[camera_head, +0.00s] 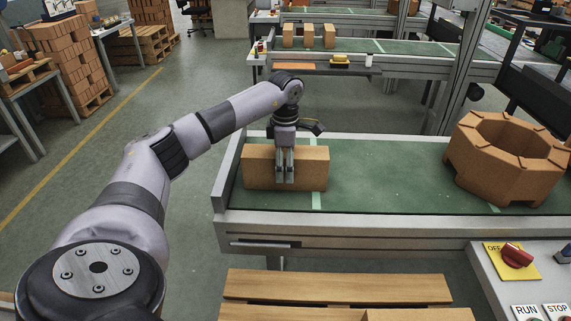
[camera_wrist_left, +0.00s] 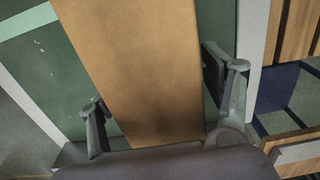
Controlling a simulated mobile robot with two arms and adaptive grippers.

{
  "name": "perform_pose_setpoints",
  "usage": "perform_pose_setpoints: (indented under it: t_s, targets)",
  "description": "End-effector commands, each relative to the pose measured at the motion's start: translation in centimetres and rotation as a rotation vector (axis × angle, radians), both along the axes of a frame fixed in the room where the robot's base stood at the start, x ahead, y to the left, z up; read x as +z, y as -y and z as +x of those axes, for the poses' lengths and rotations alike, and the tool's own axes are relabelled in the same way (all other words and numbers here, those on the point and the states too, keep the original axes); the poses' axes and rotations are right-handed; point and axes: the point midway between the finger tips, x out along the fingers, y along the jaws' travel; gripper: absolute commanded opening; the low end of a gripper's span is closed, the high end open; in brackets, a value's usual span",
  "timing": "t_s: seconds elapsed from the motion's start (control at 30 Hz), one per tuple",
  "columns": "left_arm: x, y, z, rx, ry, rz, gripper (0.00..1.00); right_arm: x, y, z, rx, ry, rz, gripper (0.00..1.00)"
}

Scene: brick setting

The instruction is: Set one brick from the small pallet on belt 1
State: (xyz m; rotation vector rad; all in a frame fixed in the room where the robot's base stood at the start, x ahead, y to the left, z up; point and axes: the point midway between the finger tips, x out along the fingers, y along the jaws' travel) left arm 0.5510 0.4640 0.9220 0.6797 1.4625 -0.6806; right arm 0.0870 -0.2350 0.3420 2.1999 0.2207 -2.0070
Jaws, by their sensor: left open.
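A tan brick (camera_head: 261,168) stands on the green belt (camera_head: 372,188) near its left end, in the head view. My left gripper (camera_head: 285,180) is at the brick, pointing down, with its fingers in front of the brick's near face. In the left wrist view the brick (camera_wrist_left: 138,70) lies between the two open fingers (camera_wrist_left: 165,112), with a gap visible at the right finger. The small pallet (camera_head: 335,287) is at the bottom of the head view, with part of another brick (camera_head: 418,314) at the lower edge. My right gripper is not in view.
An octagonal ring of bricks (camera_head: 480,185) stands on the belt at right. A control panel with a red switch (camera_head: 516,255) is at lower right. Another belt with several bricks (camera_head: 308,36) is behind. The belt between brick and ring is clear.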

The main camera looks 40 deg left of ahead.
Motion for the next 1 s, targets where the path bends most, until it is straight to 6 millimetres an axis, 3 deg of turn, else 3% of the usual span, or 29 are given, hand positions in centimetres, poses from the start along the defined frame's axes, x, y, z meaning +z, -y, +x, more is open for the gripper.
perform_pose_setpoints:
  t_s: [0.27, 0.7, 1.0]
  targets:
    - [0.7, 0.0, 0.1, 0.0, 0.003, 0.0, 0.73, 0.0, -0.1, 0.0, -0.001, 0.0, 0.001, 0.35]
    - [9.3, 0.0, 0.2, 0.0, 0.005, -0.001, 0.73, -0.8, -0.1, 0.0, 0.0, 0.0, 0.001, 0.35]
    - [12.2, 0.0, 0.1, 0.0, 0.001, 0.0, 0.73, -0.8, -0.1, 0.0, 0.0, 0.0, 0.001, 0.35]
